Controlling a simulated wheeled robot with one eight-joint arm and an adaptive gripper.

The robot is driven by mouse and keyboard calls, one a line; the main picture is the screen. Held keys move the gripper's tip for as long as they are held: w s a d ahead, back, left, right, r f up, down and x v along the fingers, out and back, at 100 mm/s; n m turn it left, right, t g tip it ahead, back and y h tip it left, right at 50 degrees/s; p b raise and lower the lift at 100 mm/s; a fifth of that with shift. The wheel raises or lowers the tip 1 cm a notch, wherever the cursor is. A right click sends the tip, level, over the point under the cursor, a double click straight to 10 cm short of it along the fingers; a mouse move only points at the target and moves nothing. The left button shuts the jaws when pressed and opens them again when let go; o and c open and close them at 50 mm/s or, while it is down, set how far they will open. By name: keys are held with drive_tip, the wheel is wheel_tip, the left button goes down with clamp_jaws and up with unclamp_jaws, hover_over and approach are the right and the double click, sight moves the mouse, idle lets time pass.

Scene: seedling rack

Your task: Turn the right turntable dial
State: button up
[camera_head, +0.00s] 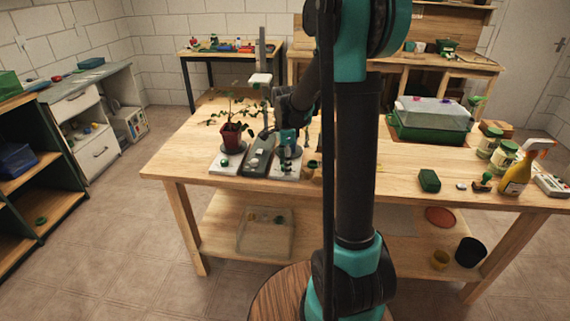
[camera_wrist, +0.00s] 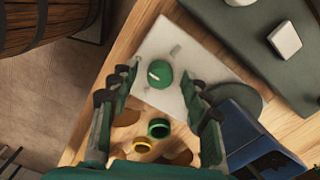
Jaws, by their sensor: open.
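The right turntable has a white base plate (camera_wrist: 165,45) on the wooden table, and the plate also shows in the head view (camera_head: 287,173). Its small green round dial (camera_wrist: 160,74) sits on the plate and carries a pale mark. A dark round disc (camera_wrist: 250,98) lies at the plate's right side in the wrist view. My gripper (camera_wrist: 161,82) is open above the plate, with one finger on each side of the dial. I see gaps between the fingers and the dial; their heights are hard to judge. In the head view my gripper (camera_head: 288,144) is over the right plate.
A dark grey box (camera_head: 258,160) with pale knobs stands left of the plate. Beyond it a potted plant (camera_head: 231,135) stands on the left turntable. Small green (camera_wrist: 158,128) and yellow (camera_wrist: 142,146) round items lie near the plate. A green block (camera_head: 429,181) sits farther right.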

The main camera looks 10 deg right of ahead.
clamp_jaws()
idle(0.4)
drive_tip(key=shift+n, duration=0.4)
drive_tip(key=n, duration=0.3)
drive_tip(key=shift+n, duration=0.3)
drive_tip(key=n, duration=0.4)
drive_tip(key=shift+n, duration=0.3)
drive_tip(key=n, duration=0.4)
drive_tip(key=shift+n, duration=2.4)
